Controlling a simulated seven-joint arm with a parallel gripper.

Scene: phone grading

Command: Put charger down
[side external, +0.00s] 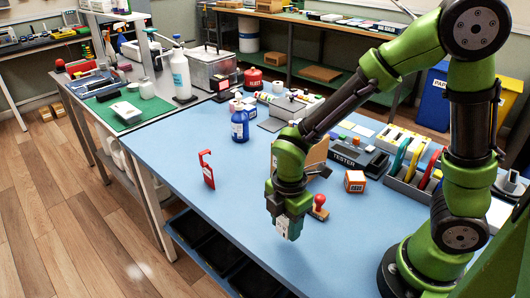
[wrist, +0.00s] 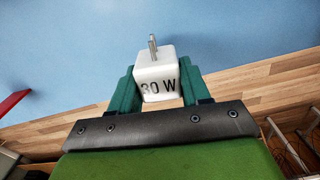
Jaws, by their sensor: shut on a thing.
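The charger is a white block marked "30 W" with metal prongs. In the wrist view the charger (wrist: 157,75) sits between the two green fingers of my gripper (wrist: 157,88), which is shut on it. The prongs point away from my gripper, over the blue tabletop. In the side view my gripper (side external: 289,228) points down over the front part of the blue table (side external: 340,245). The charger is small and hard to make out there, and I cannot tell how far it is above the table.
A red hanger-shaped tag (side external: 207,170) stands left of my gripper, and a red-knobbed stamp (side external: 319,205) is close on its right. Behind are a blue bottle (side external: 239,124), an orange box (side external: 355,181) and a tester (side external: 357,156). The tabletop's front left is clear.

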